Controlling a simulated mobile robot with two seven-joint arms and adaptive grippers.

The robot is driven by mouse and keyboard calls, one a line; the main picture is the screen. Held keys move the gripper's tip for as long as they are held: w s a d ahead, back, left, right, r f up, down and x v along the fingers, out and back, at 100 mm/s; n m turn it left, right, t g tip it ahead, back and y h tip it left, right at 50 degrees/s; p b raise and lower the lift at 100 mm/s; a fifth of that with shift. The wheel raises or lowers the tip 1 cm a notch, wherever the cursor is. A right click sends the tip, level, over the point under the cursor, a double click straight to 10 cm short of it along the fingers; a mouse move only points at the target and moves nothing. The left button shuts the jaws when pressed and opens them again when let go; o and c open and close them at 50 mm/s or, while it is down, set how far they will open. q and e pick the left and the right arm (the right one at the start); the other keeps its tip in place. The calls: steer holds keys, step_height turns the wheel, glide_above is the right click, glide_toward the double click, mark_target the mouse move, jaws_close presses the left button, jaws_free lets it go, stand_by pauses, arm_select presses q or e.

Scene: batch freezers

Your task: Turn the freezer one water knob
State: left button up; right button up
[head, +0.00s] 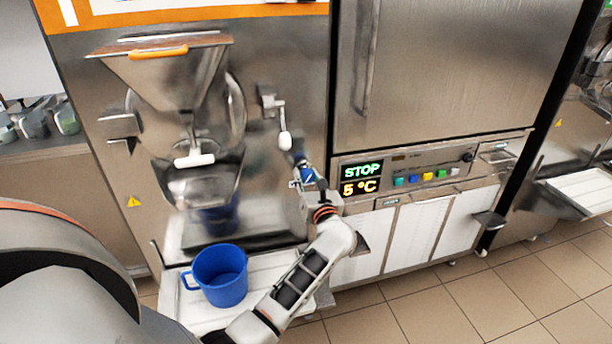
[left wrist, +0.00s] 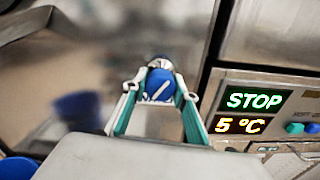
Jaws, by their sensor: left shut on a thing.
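The blue water knob (left wrist: 160,84) shows in the left wrist view on the front of the steel freezer one (head: 80,80), with a white line slanting from lower left to upper right. My left gripper (left wrist: 158,93) is shut on the knob, one finger on each side of it. In the head view my left gripper (head: 303,184) is at the freezer's front, left of the STOP display, and partly hides the blue knob (head: 306,173). My right gripper is not in view.
A blue pitcher (head: 219,276) stands on the white tray (head: 262,270) below the hopper. A white-handled lever (head: 284,138) hangs just above my left gripper. The lit STOP 5 °C display (head: 361,178) is close on the right. Tiled floor (head: 470,305) is clear at lower right.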

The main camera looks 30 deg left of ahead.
arm_select(q)
steer(key=shift+r+m+p, duration=0.2)
steer(key=shift+m+p, duration=0.35)
steer(key=shift+m, duration=0.35)
steer(key=m+p, duration=0.2)
steer(key=shift+m, duration=0.3)
steer(key=shift+m+p, duration=0.3)
steer(key=shift+m, duration=0.2)
steer(key=m+p, duration=0.3)
steer(key=m, duration=0.1)
steer(key=shift+f+m+p, duration=0.1)
steer(key=shift+m+p, duration=0.35)
steer(key=shift+m, duration=0.25)
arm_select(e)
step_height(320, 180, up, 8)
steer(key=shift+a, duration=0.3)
arm_select(q)
steer(key=shift+m, duration=0.4)
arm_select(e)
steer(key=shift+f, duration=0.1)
arm_select(q)
steer(key=o, duration=1)
steer(key=shift+o, duration=0.6)
